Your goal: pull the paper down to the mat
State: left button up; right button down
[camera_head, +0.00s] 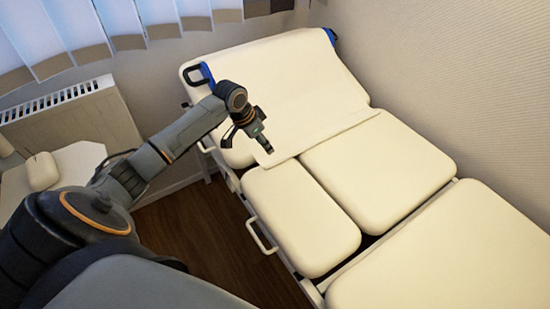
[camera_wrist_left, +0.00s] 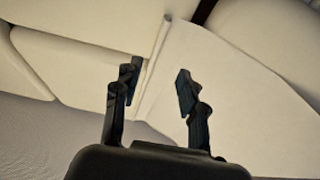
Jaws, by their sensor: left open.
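The white paper (camera_head: 310,92) lies over the raised back section of the cream treatment bed, and its lower edge reaches the first seat cushions. The bed's padded mat sections (camera_head: 380,168) lie below that edge. My left gripper (camera_head: 262,146) is above the paper's lower left corner. In the left wrist view my left gripper (camera_wrist_left: 157,74) is open, and the folded edge of the paper (camera_wrist_left: 225,85) shows between its two fingers. I cannot tell whether the fingers touch the paper. My right gripper is not in view.
A blue and black bracket (camera_head: 198,74) sits at the bed's upper left corner. White side handles (camera_head: 262,238) stick out on the bed's left side. A radiator (camera_head: 75,115) and a small white table (camera_head: 75,163) stand at the left. Wooden floor shows between.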

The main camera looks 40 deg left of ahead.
aim_at(276, 160)
pick_arm(q)
jog(key=x, duration=1.1)
jog(key=shift+r, duration=0.1)
grip_shut()
